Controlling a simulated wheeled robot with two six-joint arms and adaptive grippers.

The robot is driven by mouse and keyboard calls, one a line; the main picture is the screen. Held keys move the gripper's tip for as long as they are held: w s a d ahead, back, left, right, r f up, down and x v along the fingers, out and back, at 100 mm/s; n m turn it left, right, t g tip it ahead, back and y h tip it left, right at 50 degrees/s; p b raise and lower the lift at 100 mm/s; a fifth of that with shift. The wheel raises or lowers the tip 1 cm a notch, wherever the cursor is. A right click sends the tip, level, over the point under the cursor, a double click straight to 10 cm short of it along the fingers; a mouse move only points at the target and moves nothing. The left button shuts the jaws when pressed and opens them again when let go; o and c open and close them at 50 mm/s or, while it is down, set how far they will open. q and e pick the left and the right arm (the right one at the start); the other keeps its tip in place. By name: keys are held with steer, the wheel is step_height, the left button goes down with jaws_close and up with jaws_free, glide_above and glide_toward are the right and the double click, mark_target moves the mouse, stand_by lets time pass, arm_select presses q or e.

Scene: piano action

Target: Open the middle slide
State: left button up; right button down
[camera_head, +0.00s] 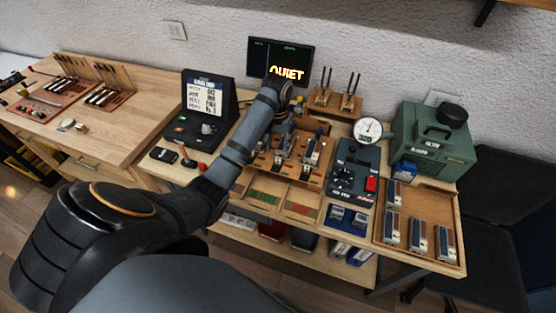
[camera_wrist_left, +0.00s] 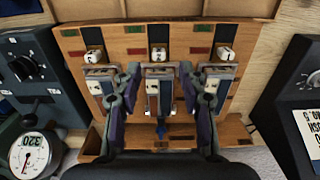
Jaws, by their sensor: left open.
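The wooden fixture (camera_wrist_left: 70,45) carries three metal slides side by side, each on a dark track with a white block at one end. The middle slide (camera_wrist_left: 159,72) lies between the two fingers of my left gripper (camera_wrist_left: 160,78) in the left wrist view. The fingers are open, one on each side of it; I cannot tell whether they touch it. The two outer slides (camera_wrist_left: 98,80) and (camera_wrist_left: 222,78) flank the fingers. In the head view my left gripper (camera_head: 287,132) is over the fixture and partly hides it. My right gripper is not in view.
A dark control box (camera_head: 352,178) and a dial gauge (camera_head: 368,130) stand right of the fixture. A tray (camera_head: 430,190) with several small blocks is at the far right, a green case (camera_head: 430,145) behind it. A monitor (camera_head: 280,62) reads "QUIET". A display box (camera_head: 205,100) stands left.

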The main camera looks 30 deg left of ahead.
mark_target(278, 158)
arm_select(q)
steer(key=f, duration=0.2)
steer(key=w+f+p, duration=0.1)
steer(key=f, duration=0.2)
steer(key=shift+f, duration=0.15)
steer(key=shift+s+f+p, duration=0.15)
steer(key=shift+f+p, duration=0.05)
steer(key=shift+p, duration=0.1)
steer(key=shift+f, duration=0.3)
steer(key=shift+c, duration=1.5)
jaws_close()
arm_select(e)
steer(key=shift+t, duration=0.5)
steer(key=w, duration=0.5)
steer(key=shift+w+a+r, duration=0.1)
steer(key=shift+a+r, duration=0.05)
